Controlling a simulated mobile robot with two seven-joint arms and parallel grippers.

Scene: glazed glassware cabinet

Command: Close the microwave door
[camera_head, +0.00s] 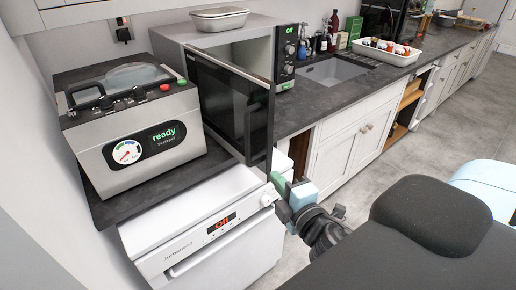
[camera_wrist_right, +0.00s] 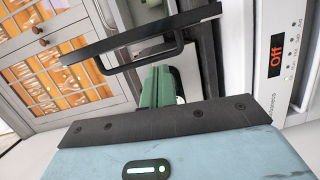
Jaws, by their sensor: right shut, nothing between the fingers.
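The microwave (camera_head: 262,58) stands on the dark counter with its door (camera_head: 232,105) swung wide open toward me. The door's dark panel hides part of the opening. My right gripper (camera_head: 276,181) is shut and empty, close to the door's lower outer corner in the head view. In the right wrist view the green-padded fingers (camera_wrist_right: 160,88) point toward the dark door (camera_wrist_right: 140,35) and its bar handle (camera_wrist_right: 140,60). I cannot tell whether the fingers touch the door. My left gripper is not in view.
A vacuum sealer (camera_head: 140,140) reading "ready" stands left of the open door. A white appliance (camera_head: 215,230) showing "Off" is under the counter. A lidded metal container (camera_head: 219,19) sits on the microwave. A sink (camera_head: 333,71) and white tray (camera_head: 386,53) lie to the right.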

